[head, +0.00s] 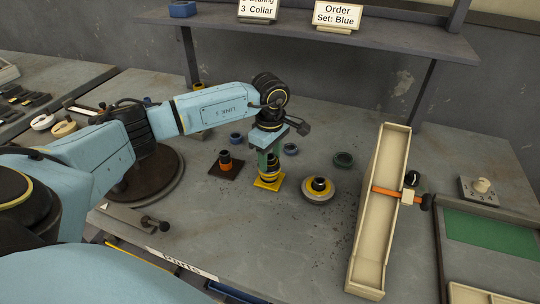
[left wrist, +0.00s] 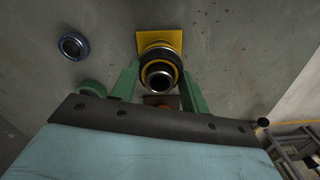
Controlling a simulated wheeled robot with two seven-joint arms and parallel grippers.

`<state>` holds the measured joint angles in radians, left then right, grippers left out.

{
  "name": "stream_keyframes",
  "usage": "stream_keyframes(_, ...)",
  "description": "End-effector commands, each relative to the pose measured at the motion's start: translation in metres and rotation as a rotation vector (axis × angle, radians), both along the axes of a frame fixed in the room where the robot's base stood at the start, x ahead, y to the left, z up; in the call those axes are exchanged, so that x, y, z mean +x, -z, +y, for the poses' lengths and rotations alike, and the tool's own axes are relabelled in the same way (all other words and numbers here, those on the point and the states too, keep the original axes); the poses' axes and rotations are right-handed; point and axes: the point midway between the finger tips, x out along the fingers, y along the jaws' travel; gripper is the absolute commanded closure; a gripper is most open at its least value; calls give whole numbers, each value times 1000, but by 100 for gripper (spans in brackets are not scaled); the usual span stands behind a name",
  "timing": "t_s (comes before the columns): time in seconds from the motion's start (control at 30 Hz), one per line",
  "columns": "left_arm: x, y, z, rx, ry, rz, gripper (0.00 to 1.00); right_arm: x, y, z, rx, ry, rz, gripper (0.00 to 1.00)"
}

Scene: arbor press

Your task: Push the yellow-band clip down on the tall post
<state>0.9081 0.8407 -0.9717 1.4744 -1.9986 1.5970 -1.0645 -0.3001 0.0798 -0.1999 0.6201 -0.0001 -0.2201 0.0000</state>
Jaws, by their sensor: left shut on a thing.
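My left gripper (head: 269,160) points down over a post on a yellow square base (head: 268,184). Its green fingers stand on either side of the dark yellow-band clip (left wrist: 160,66) and are shut on it. In the left wrist view the clip is around the post (left wrist: 159,80), whose open metal-rimmed top shows between the fingers. The yellow base also shows behind it (left wrist: 160,38). The fingers partly hide the post in the head view, so I cannot tell exactly how far down the clip sits. My right gripper is not in view.
Left of the post is a dark square base with an orange-banded post (head: 225,161); right is a round cream base (head: 318,194). A long cream tray (head: 368,235) stands at the right.

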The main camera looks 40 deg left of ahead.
Motion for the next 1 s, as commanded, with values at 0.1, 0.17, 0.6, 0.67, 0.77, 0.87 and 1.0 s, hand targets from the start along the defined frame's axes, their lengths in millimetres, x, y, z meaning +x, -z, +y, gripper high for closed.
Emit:
stream_keyframes(0.1,-1,1,0,1,0,3,75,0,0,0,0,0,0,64)
stream_keyframes(0.17,-1,1,0,1,0,3,75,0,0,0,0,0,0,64)
stream_keyframes(0.6,0,0,0,0,0,0,24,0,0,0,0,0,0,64)
stream_keyframes(0.67,0,0,0,0,0,0,16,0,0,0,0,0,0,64)
stream_keyframes(0.77,0,0,0,0,0,0,4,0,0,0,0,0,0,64)
stream_keyframes(0.87,0,0,0,0,0,0,4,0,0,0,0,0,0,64)
stream_keyframes(1.0,0,0,0,0,0,0,4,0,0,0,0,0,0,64)
